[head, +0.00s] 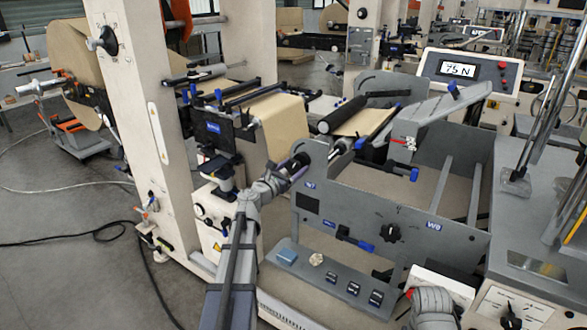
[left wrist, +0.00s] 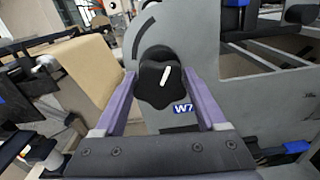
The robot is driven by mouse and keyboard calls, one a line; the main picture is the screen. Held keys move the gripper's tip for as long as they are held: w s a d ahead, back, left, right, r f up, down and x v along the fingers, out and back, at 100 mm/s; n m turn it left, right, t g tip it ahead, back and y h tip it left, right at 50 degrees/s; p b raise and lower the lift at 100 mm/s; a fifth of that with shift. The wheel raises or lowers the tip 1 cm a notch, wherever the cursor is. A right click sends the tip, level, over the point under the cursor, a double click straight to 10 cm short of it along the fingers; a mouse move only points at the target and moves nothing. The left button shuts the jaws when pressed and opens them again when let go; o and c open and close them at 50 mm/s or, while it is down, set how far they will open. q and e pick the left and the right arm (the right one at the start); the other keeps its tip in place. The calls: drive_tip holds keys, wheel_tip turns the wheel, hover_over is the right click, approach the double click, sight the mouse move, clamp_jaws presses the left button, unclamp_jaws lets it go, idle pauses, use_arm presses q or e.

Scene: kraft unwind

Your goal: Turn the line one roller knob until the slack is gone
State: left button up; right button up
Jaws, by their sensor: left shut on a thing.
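A black lobed roller knob (left wrist: 160,86) with a white pointer line sits on the grey side plate (left wrist: 210,60), beside a blue W7 label (left wrist: 183,109). The pointer tilts slightly right of upright. My left gripper (left wrist: 163,92) has its purple fingers on either side of the knob and is shut on it. In the head view the left gripper (head: 292,168) reaches the plate's upper left corner and partly hides the knob. The brown kraft web (head: 281,124) hangs down behind the knob in the head view.
A console (head: 468,72) at the back reads 75 N. A ledge (head: 330,283) below holds small items. A cream machine column (head: 150,120) stands left of my left arm.

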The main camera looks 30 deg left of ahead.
use_arm(q)
drive_tip(key=shift+m, duration=0.4)
drive_tip(key=m, duration=0.3)
drive_tip(key=o, duration=1.3)
drive_tip(key=s, duration=0.7)
drive_tip(key=shift+a, duration=0.3)
drive_tip(key=shift+d, duration=0.1)
